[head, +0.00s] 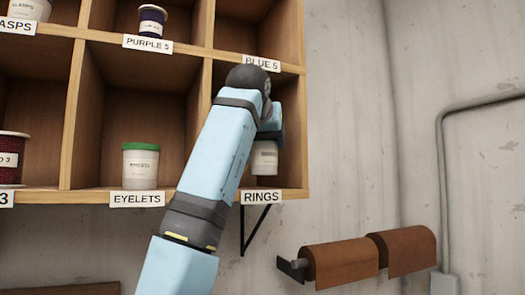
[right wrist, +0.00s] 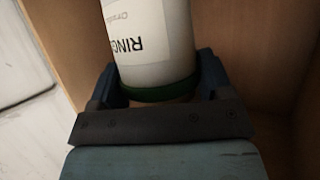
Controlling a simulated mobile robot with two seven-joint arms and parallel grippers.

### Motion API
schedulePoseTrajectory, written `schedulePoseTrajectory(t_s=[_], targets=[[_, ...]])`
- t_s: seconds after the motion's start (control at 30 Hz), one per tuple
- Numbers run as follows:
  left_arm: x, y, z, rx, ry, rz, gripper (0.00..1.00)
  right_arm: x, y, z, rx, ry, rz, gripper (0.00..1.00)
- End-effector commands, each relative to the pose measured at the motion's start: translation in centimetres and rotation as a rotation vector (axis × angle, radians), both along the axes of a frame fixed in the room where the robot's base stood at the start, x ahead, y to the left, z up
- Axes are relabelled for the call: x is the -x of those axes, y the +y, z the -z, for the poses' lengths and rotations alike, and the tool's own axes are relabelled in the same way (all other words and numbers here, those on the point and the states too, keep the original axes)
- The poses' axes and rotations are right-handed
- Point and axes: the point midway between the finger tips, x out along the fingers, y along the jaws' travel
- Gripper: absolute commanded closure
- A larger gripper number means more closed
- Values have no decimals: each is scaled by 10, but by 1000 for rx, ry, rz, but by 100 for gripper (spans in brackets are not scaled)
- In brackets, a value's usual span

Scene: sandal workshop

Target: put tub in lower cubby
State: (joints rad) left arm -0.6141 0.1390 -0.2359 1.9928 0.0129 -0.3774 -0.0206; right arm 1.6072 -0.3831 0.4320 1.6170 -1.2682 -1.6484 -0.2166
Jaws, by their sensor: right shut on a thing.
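A white tub with a green lid and a label reading RINGS (right wrist: 150,40) is held in my right gripper (right wrist: 158,88), whose two blue fingers close on it from both sides near the lid. In the head view the tub (head: 264,160) shows inside the lower cubby labelled RINGS (head: 290,140), upright below my right gripper (head: 270,128). I cannot tell whether its base touches the cubby floor. My arm hides the left part of this cubby and the tub's top. My left gripper is not in view.
The lower cubby to the left holds a white EYELETS tub (head: 141,166) with a green lid. A PURPLE 5 tub (head: 152,22) stands above. Brown rolls (head: 342,262) hang on the wall at lower right.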

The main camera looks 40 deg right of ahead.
Motion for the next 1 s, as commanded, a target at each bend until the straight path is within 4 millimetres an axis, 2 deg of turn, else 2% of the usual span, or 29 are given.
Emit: schedulePoseTrajectory(t_s=[0.13, 0.57, 0.6, 1.0], targets=[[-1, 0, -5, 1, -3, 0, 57, -1, 0, 22, 0, 3, -1, 62], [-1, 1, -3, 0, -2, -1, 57, -3, -1, 31, 0, 0, 0, 62], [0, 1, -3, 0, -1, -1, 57, -3, -1, 30, 0, 0, 0, 18], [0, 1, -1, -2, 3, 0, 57, -1, 2, 24, 1, 0, 0, 17]])
